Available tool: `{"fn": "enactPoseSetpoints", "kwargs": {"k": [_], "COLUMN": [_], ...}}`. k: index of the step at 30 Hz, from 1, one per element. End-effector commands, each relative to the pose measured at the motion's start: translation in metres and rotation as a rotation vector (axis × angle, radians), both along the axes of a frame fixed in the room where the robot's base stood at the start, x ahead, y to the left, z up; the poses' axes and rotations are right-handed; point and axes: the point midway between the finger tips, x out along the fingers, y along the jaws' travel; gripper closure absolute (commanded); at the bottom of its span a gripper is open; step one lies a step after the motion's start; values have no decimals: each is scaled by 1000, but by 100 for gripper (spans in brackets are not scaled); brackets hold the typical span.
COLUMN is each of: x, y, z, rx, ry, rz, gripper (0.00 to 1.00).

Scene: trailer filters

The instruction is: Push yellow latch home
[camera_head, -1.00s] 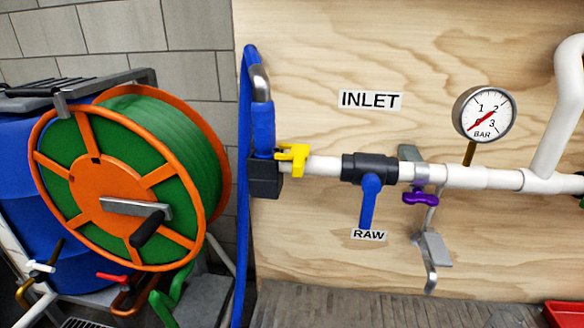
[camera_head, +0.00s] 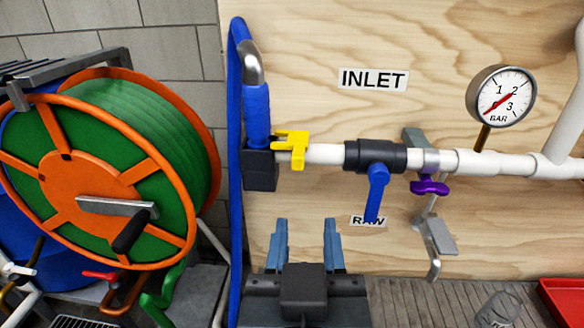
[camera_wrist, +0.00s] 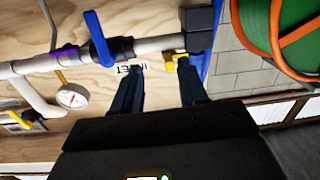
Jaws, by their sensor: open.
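The yellow latch (camera_head: 294,146) sits at the left end of the white inlet pipe (camera_head: 325,154), against the black block (camera_head: 261,169) below the blue hose. In the wrist view the latch (camera_wrist: 174,60) shows near the fingertips, partly hidden by one finger. My gripper (camera_head: 306,232) is open and empty. In the head view it stands below the latch and the pipe, with its fingers pointing up and apart from them. I cannot tell its distance from the board.
A blue valve handle (camera_head: 376,190) hangs down right of the latch. A purple clamp knob (camera_head: 429,186) and a pressure gauge (camera_head: 501,96) are further right. The hose reel (camera_head: 110,170) stands left. A clear glass (camera_head: 498,308) and red tray (camera_head: 570,300) are at lower right.

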Motion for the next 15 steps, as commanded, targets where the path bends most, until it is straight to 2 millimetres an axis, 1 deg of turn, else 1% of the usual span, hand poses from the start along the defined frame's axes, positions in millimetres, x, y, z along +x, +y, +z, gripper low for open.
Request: {"fn": "enactPoseSetpoints", "kwargs": {"k": [1, 3, 6, 8, 11, 15], "x": [1, 1, 2, 4, 12, 33], "y": [7, 11, 14, 14, 14, 13], "z": [13, 24, 33, 36, 37, 37], "rx": [18, 38, 54, 59, 59, 58], "ry": [-18, -31, -41, -43, -44, -42], "rz": [-11, -28, -45, -50, -52, -51], "gripper": [57, 57, 57, 57, 57, 57]}}
